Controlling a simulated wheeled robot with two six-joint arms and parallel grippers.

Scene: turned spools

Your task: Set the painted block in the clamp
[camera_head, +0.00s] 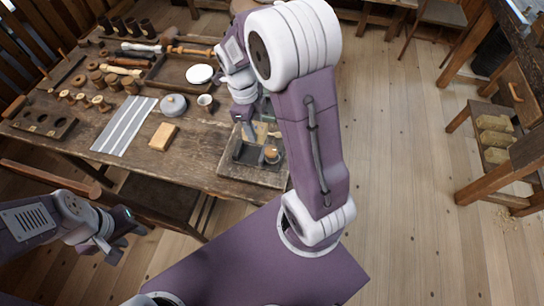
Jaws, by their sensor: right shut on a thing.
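My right gripper (248,130) is low over the front right of the workbench. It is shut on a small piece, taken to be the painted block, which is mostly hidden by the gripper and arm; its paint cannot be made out. A dark fixture on a wooden board (230,170), seemingly the clamp, lies just below and in front of this gripper. A small brownish round part (271,155) shows at its right side. Whether the held piece touches the fixture cannot be told. My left gripper (128,240) is open and empty, off the bench's front edge.
On the workbench (200,155) are a tan block (163,136), a striped cloth (124,126), a grey round tin (173,105), a cup (205,102) and a wooden tray (160,82) with a white disc (199,74). Several spools stand at left.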

